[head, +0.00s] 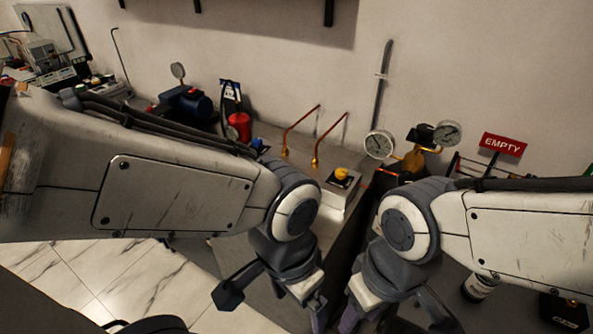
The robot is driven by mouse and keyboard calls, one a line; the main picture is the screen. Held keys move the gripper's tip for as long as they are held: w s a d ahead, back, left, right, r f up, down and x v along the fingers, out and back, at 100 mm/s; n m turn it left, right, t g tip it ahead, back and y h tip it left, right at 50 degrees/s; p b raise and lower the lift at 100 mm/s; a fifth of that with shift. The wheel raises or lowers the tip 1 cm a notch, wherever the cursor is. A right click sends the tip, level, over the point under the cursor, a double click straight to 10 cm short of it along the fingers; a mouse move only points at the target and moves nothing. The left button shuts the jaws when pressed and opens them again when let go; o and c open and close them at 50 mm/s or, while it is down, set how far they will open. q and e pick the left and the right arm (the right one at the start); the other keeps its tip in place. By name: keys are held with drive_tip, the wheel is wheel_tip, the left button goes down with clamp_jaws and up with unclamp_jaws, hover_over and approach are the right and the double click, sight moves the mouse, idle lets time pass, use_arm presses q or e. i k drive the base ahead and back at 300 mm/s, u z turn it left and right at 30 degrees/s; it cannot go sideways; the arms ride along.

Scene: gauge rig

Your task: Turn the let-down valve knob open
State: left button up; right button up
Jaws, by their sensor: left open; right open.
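A yellow knob (342,174) with a dark base sits on top of a pale box (343,190) near the middle of the head view. I cannot tell for sure which of the two is the let-down valve knob. My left gripper (272,305) is open, pointing down, nearer to me than the box and to its left. My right gripper (395,315) is open, pointing down, also nearer and to the right of the box. Both look empty and apart from the knob.
Two round gauges (379,145) (447,133) stand near the wall by a red EMPTY sign (503,144). Two copper pipes (331,138) (300,129) rise left of the knob. My forearms hide much of the bench.

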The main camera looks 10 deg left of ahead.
sight(340, 173)
drive_tip(key=u, duration=0.45)
drive_tip(key=k, duration=0.5)
drive_tip(key=u, duration=1.3)
drive_tip(key=i, duration=1.25)
drive_tip(key=z, duration=0.55)
drive_tip(key=i, duration=0.55)
drive_tip(key=z, duration=1)
drive_tip(key=i, duration=0.45)
drive_tip(key=z, duration=0.4)
